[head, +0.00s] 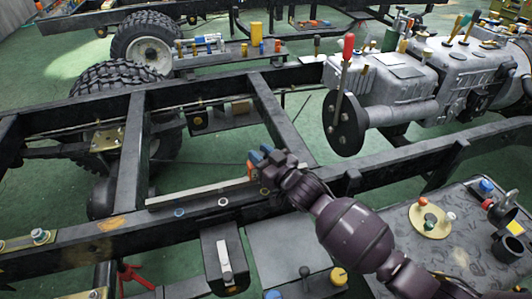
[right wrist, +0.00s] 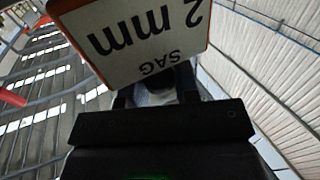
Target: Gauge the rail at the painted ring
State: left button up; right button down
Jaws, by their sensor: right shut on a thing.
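My right gripper (head: 264,166) is at the black chassis rail (head: 120,232), by the right end of a pale straight bar (head: 200,193) lying along the rail's top. It is shut on a white, orange-edged plate (right wrist: 135,30) reading "SAG 2 mm", upside down in the right wrist view. In the head view only small orange and blue bits show at the fingertips, and the plate is mostly hidden. Small pale rings (head: 179,212) and (head: 222,202) show on the rail's near side; I cannot tell which is the painted ring. My left gripper is not in view.
A grey engine and gearbox (head: 400,75) with a round black flange stands at the upper right. A dark cart top (head: 455,235) with loose parts is at the lower right. Crossmembers (head: 131,150) join the rails. Wheels (head: 150,45) stand at the upper left.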

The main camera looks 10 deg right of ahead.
jog(key=c, duration=0.9)
grip_release()
jog(key=shift+s+d, duration=0.4)
jog(key=shift+s, duration=0.1)
jog(key=p+v, duration=0.2)
jog(key=v, duration=0.7)
jog(key=shift+s+d, duration=0.15)
jog(key=shift+s, duration=0.15)
jog(key=shift+f, duration=0.1)
